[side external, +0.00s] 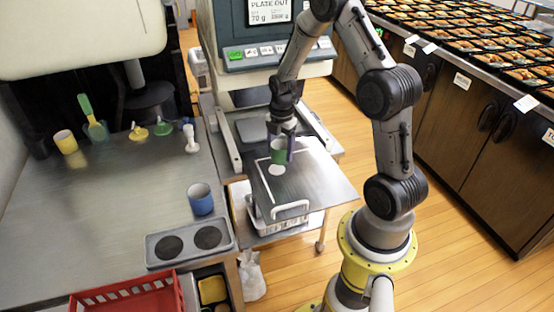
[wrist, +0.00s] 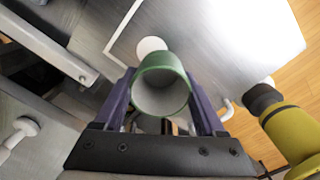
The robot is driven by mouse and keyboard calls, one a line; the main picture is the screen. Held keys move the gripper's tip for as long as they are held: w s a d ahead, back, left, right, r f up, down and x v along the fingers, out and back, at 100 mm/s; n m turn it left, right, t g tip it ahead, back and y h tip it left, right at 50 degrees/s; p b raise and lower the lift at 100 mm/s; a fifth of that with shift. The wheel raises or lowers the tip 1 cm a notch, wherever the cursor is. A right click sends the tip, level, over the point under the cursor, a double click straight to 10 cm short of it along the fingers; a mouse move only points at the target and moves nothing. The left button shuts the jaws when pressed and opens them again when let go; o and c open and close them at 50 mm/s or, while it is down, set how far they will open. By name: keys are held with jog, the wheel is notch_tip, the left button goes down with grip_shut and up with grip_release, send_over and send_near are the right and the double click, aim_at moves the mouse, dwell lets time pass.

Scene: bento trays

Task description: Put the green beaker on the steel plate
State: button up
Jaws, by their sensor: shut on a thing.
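The green beaker (side external: 278,151) is upright between the purple fingers of my gripper (side external: 280,146), which is shut on it. In the wrist view, the beaker (wrist: 162,85) shows its open rim and pale, empty-looking inside between the two fingers (wrist: 163,100). The steel plate (side external: 318,186) lies below the beaker, with a white outline and a white round spot (side external: 277,170) on it. The spot also shows in the wrist view (wrist: 150,46), just past the beaker's rim. The beaker appears to be just above the plate; whether it touches cannot be told.
A machine with a display (side external: 268,50) rises behind the plate.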

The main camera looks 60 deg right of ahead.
jog(key=shift+w+d+f, duration=0.25)
jog(key=shift+w+f, duration=0.15)
jog(key=shift+f, duration=0.2)
jog(key=shift+w+d+f, duration=0.25)
jog(key=shift+w+f, duration=0.1)
jog(key=shift+f, duration=1.7)
jog(key=shift+f, duration=0.1)
